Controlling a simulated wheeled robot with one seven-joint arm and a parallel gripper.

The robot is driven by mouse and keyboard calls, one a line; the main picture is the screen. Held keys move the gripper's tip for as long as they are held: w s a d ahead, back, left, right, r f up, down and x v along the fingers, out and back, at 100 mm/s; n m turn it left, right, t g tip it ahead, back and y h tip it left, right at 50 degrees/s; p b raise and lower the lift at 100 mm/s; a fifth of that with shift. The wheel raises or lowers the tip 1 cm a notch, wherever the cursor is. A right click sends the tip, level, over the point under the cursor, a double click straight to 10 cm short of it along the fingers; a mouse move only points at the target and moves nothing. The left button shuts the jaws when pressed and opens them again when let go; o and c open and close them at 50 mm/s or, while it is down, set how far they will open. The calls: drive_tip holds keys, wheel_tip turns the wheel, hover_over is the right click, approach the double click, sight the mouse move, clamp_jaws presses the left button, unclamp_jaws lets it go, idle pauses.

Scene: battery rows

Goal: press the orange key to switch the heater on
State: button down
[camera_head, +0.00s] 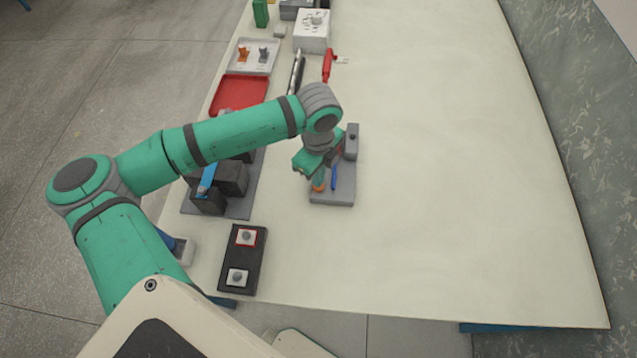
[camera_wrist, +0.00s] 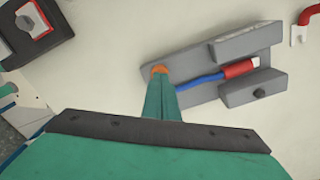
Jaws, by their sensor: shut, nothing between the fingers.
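The heater is a grey unit (camera_head: 345,192) on the pale table, with raised blocks at its far side; it also shows in the wrist view (camera_wrist: 205,92). The orange key (camera_head: 319,185) sits at the near left of its base; its top shows in the wrist view (camera_wrist: 159,69), partly covered by my fingertips. A blue cable (camera_head: 334,177) with a red sleeve (camera_wrist: 240,69) lies across the unit between the blocks. My gripper (camera_wrist: 161,80) is shut and empty, pointing down with its tips at the orange key. I cannot tell whether they touch or press it.
A black box with two buttons (camera_head: 256,278) stands at the near table edge. A dark fixture (camera_head: 233,180) with a blue piece is left of the heater. A red tray (camera_head: 246,84) and a red-handled tool (camera_head: 328,64) lie farther back. The table's right side is clear.

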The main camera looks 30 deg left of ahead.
drive_tip(key=shift+f, duration=0.75)
idle(0.3)
drive_tip(key=shift+r, duration=3)
drive_tip(key=s+a, duration=0.4)
drive_tip(key=a, duration=0.5)
drive_tip(key=shift+s, duration=0.15)
